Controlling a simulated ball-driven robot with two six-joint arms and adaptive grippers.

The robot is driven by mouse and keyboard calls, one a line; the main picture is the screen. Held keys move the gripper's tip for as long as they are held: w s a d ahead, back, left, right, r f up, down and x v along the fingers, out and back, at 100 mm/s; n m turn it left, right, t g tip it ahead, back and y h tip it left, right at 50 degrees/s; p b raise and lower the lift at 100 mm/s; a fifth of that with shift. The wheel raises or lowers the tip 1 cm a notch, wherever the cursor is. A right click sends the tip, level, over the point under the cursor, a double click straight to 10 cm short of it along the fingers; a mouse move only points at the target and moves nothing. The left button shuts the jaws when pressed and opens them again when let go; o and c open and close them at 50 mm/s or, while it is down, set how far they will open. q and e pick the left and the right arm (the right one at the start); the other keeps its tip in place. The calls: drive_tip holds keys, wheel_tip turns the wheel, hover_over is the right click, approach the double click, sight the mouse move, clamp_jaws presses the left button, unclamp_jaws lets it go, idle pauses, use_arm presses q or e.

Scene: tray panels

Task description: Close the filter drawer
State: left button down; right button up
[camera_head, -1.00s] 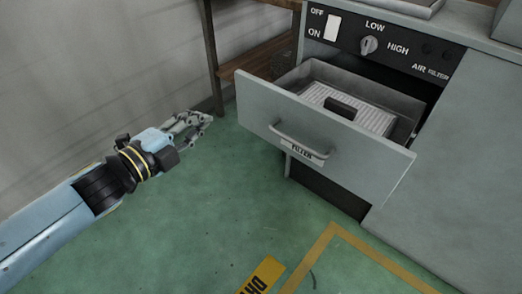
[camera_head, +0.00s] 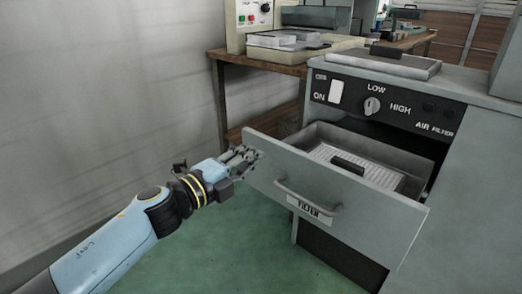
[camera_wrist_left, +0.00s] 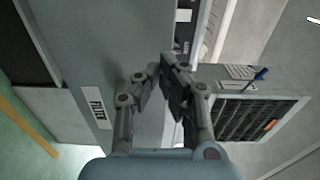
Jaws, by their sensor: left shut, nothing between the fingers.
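The filter drawer (camera_head: 325,185) is pulled out of the grey cabinet. Its front has a bar handle (camera_head: 306,198) and a FILTER label (camera_head: 311,207). A ribbed filter with a black grip (camera_head: 347,165) lies inside. My left gripper (camera_head: 256,156) is shut and empty at the left end of the drawer front; whether it touches is unclear. In the left wrist view, the shut fingers (camera_wrist_left: 160,78) appear over the grey drawer front (camera_wrist_left: 92,55), with the label (camera_wrist_left: 97,107) to their left. My right gripper is out of view.
The control panel (camera_head: 385,106) with switch and knob sits above the drawer. A wooden bench (camera_head: 262,62) with equipment stands behind, along the wall. The green floor (camera_head: 220,250) in front of the drawer is clear.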

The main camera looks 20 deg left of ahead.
sight(269, 147)
use_arm(q)
drive_tip(key=x, duration=0.3)
drive_tip(key=shift+f, duration=0.1)
drive_tip(key=shift+w+d, duration=0.1)
drive_tip(key=shift+w, duration=0.05)
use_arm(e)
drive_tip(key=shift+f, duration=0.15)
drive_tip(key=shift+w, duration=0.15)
use_arm(q)
drive_tip(key=shift+w, duration=0.1)
